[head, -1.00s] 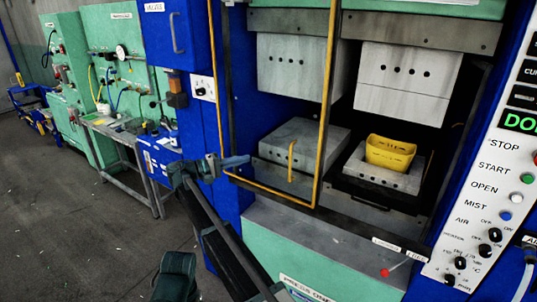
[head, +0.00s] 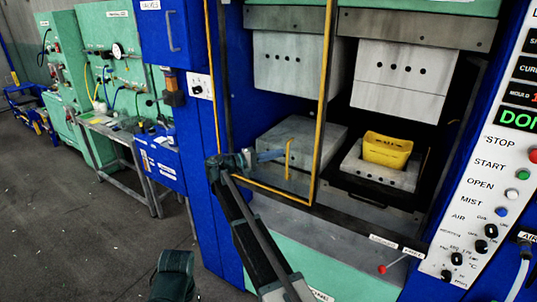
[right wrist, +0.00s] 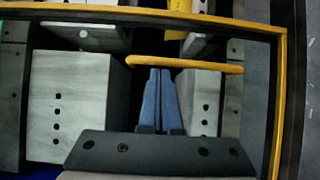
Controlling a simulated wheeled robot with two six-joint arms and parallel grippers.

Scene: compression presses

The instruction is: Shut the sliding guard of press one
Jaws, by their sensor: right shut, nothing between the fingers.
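The sliding guard of the press is a clear panel in a yellow frame (head: 322,100). It stands across the left part of the press opening, and the right part is uncovered. Its yellow bar handle (head: 289,160) is upright in the head view and runs across the right wrist view (right wrist: 205,65). My right gripper (head: 284,153) is shut and empty, with its blue fingertips at the left side of the handle. In the right wrist view the fingertips (right wrist: 160,70) are close to the bar; I cannot tell if they touch it. My left gripper is not in view.
A yellow moulded part (head: 387,149) sits on the lower mould block (head: 362,172) in the uncovered right part. A control panel (head: 475,215) with buttons is at the right. Green cabinets (head: 105,70) and a work table (head: 120,135) stand at the left, with open floor in front.

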